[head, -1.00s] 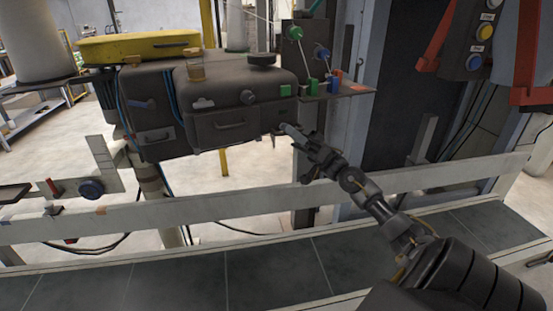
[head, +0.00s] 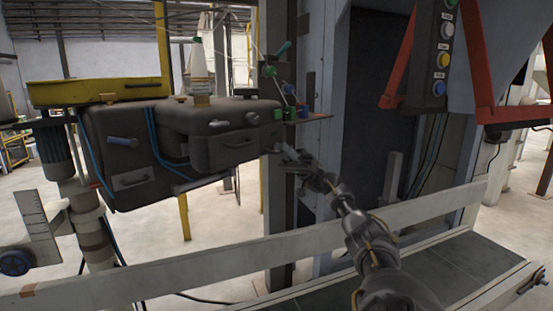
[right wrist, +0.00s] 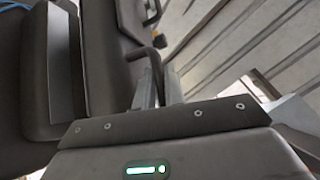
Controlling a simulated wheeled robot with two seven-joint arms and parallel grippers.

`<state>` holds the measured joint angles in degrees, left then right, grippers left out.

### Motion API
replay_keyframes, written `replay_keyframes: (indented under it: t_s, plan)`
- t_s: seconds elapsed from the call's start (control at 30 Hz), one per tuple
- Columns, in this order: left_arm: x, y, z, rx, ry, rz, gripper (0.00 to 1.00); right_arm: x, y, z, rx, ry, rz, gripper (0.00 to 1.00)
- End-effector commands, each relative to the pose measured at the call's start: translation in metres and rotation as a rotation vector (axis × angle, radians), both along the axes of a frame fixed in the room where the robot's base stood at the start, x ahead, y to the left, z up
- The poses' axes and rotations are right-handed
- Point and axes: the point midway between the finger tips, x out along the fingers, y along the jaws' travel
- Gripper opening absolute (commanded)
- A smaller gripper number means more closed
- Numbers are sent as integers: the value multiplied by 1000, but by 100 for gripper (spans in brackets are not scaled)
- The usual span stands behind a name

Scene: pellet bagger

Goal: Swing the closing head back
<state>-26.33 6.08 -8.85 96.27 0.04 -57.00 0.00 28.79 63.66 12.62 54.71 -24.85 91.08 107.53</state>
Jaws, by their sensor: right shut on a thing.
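The closing head (head: 185,140) is a dark grey boxy machine on a column at the left of the head view, with handles on its front and blue hoses along its side. My right gripper (head: 280,150) is at its right end. In the right wrist view, the two fingers (right wrist: 160,88) are shut on a dark bent handle (right wrist: 154,58) on the closing head (right wrist: 105,60). The handle's grasped part is mostly hidden between the fingers. My left gripper is not in view.
A pale rail (head: 150,268) runs across the front, below the closing head. A yellow tray-like part (head: 100,92) sits above the head. A small shelf with coloured knobs (head: 312,117) is just right of it. Red brackets (head: 400,65) and a button panel (head: 444,50) hang at upper right.

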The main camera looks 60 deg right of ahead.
Motion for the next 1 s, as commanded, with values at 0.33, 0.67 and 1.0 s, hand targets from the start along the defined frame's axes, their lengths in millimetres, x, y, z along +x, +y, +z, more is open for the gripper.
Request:
replay_keyframes:
  t_s: [0.33, 0.67, 1.0]
  plan:
    - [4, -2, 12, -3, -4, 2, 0, -9, -15, 4, 8, 5, -23, 0]
    - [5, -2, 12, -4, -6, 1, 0, -11, -16, 4, 8, 5, -25, 20]
    - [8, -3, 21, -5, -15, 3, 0, -17, -32, -15, 8, 4, -26, 20]
